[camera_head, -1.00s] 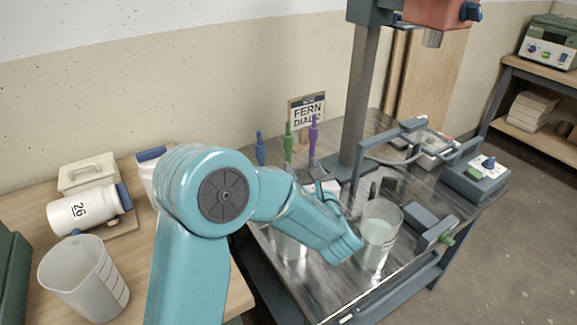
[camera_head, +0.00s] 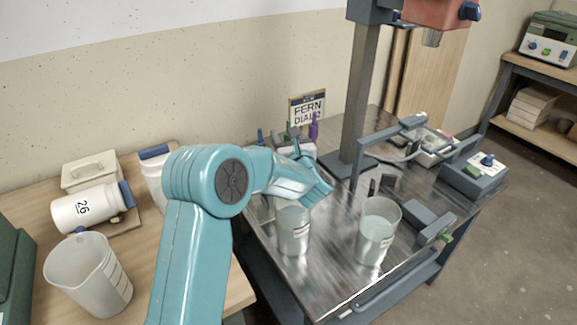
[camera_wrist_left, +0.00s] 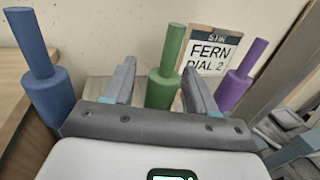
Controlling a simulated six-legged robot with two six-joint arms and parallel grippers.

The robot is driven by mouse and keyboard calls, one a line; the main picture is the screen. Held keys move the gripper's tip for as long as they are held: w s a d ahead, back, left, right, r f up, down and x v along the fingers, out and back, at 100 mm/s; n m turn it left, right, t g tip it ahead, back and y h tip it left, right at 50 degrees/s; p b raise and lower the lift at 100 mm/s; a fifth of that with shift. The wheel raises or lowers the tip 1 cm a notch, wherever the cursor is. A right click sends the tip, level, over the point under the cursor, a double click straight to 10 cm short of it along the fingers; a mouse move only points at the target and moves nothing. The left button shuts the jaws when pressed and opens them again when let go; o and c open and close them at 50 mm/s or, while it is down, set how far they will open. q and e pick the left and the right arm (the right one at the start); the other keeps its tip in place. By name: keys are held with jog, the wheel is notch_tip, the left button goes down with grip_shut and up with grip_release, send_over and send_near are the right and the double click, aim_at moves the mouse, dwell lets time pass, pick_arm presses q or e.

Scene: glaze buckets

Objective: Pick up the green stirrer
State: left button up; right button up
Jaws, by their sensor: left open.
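The green stirrer (camera_wrist_left: 167,72) stands upright in the left wrist view, between the two grey fingers of my left gripper (camera_wrist_left: 159,72). The fingers are open, one on each side of it with gaps. Its lower end is hidden behind the gripper's palm. In the head view only a bit of the green stirrer (camera_head: 288,126) shows past my left gripper (camera_head: 294,136). A blue stirrer (camera_wrist_left: 45,75) stands left of it and a purple stirrer (camera_wrist_left: 238,80) right of it. My right gripper is not seen.
A sign (camera_head: 307,107) reading FERN DIAL 2 is behind the stirrers. Two clear beakers, one left (camera_head: 293,230) and one right (camera_head: 378,232), stand on the metal table. A grey mixer post (camera_head: 358,100) rises right of the stirrers. A white jar (camera_head: 152,175) stands at left.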

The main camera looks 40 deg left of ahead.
pick_arm(q)
jog(key=c, duration=1.1)
jog(key=shift+o, duration=0.2)
jog(key=shift+r, duration=0.1)
notch_tip(320, 180, up, 20)
jog(key=p, duration=0.3)
